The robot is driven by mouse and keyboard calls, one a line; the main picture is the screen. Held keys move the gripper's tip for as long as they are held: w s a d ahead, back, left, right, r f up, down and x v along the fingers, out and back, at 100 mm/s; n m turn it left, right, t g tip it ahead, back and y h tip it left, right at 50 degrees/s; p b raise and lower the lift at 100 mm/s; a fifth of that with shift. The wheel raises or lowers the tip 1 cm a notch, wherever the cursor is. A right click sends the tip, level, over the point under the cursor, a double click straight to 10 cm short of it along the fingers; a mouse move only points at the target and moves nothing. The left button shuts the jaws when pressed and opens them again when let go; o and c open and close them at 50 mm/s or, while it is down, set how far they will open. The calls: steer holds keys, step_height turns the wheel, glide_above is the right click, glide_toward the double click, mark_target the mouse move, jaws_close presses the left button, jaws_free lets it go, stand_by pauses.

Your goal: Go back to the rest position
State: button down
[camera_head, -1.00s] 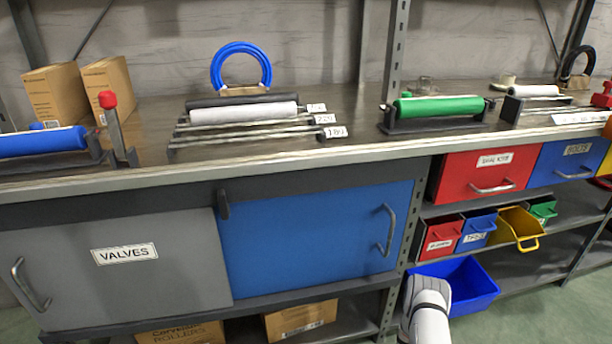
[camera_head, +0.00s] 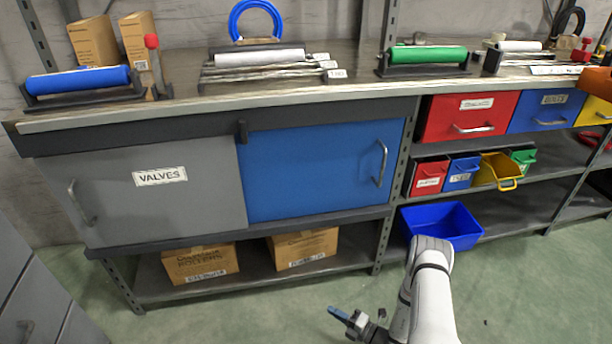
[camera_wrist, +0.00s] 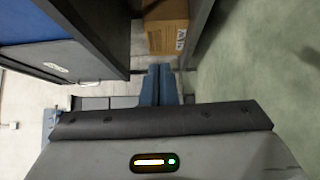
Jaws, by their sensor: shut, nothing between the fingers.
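My gripper (camera_head: 343,316) shows low in the head view, in front of the workbench and over the green floor. Its blue fingers point to the left and it holds nothing. In the wrist view my gripper (camera_wrist: 161,70) has its two blue fingers side by side and shut. My white arm comes up from the bottom edge of the head view. No object is in contact with the fingers.
The workbench has a grey sliding door (camera_head: 150,195) labelled VALVES and a blue door (camera_head: 312,170). Cardboard boxes (camera_head: 200,262) sit on its low shelf. A blue bin (camera_head: 442,222) stands behind my arm. Open floor (camera_head: 250,318) lies in front.

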steer(key=s+a+r+n+g+p, duration=0.1)
steer(key=r+n+g+p, duration=0.5)
steer(key=r, duration=0.9)
steer(key=s+a+r+n+g+h+p, duration=0.1)
steer(key=a+r+n+g+p, duration=0.15)
steer(key=r+n, duration=0.85)
steer(key=s+a+r+n+g+p, duration=0.1)
steer(key=r+n+g+p, duration=0.45)
steer(key=r, duration=1.25)
steer(key=s+d+r+n+t+h+p, duration=0.2)
steer(key=s+d+r+n+h+p, duration=0.1)
steer(key=r, duration=0.9)
steer(key=s+d+r+n+t+h+p, duration=0.2)
steer(key=s+r+n+h+p, duration=0.4)
steer(key=r, duration=0.7)
steer(key=s+d+r+n+t+h+p, duration=0.2)
steer(key=s+d+r+n+h+p, duration=0.2)
steer(key=s+r+n+p, duration=0.3)
step_height(320, 180, up, 6)
steer(key=d+n+p, duration=0.1)
steer(key=n+p, duration=0.1)
steer(key=n, duration=0.2)
steer(key=shift+s+h, duration=0.4)
